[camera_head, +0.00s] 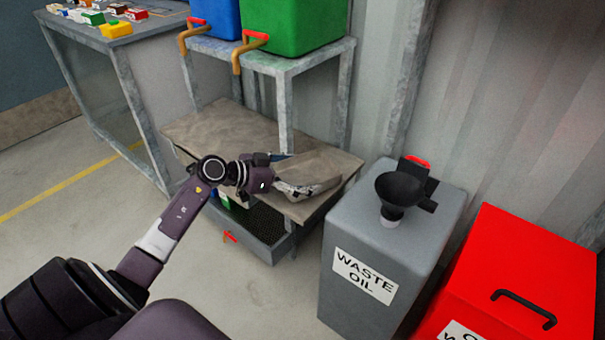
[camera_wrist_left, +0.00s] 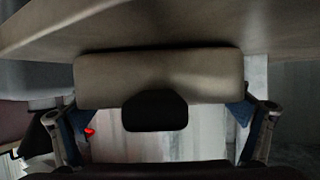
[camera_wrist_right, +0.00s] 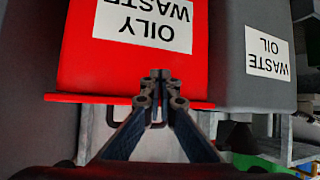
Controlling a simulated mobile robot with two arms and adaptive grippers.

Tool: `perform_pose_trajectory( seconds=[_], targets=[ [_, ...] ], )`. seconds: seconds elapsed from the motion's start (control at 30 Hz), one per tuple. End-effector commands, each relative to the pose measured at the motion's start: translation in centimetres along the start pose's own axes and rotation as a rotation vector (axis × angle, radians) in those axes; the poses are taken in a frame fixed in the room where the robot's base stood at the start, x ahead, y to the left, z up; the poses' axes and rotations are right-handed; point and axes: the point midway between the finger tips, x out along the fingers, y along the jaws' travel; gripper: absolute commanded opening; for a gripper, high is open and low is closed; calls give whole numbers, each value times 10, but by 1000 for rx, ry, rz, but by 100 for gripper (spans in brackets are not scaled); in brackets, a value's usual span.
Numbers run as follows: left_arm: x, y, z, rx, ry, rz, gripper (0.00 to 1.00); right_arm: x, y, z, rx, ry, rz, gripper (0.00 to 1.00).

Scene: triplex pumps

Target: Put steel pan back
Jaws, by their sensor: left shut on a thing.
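The steel pan (camera_head: 318,166), a grey-beige shallow vessel, is at the right end of the low bench. My left gripper (camera_head: 292,186) is at the pan's near left side and shut on it. In the left wrist view the pan (camera_wrist_left: 160,75) spans the space between the two widely spaced fingers, and a dark block covers part of it. I cannot tell whether the pan touches the bench top. My right gripper (camera_wrist_right: 156,82) shows only in the right wrist view, its fingers together and empty in front of the red bin.
The low bench (camera_head: 215,125) has a grey tray (camera_head: 265,245) beneath. Blue and green containers (camera_head: 300,25) with taps stand on a stand behind. The grey waste oil drum (camera_head: 350,235) with black funnel (camera_head: 400,187) and red oily waste bin (camera_head: 500,265) stand right. Floor at left is clear.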

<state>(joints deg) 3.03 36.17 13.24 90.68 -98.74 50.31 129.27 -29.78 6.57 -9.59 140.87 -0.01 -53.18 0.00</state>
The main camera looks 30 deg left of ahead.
Motion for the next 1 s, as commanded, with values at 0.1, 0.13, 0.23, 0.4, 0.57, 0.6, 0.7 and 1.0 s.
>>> perform_pose_trajectory(
  seconds=[0.1,0.13,0.23,0.4,0.57,0.6,0.7,1.0],
  targets=[
    [0,0,-1,0,2,0,57,-1,0,2,0,-12,1,0],
    [0,0,-1,0,2,0,57,-1,0,4,0,-17,1,0],
    [0,0,0,-1,2,0,57,-1,1,7,1,-30,2,0],
    [1,0,2,-1,0,1,100,-1,2,10,1,-41,3,0],
    [1,0,2,-1,0,1,100,-1,2,10,1,-41,4,0],
    [1,0,2,-1,0,1,100,-1,2,10,1,-41,4,0],
    [1,0,2,0,0,1,100,-1,2,10,1,-41,4,0],
    [-18,0,-1,-1,-2,-1,100,-9,3,27,1,-124,6,0]
  ],
)
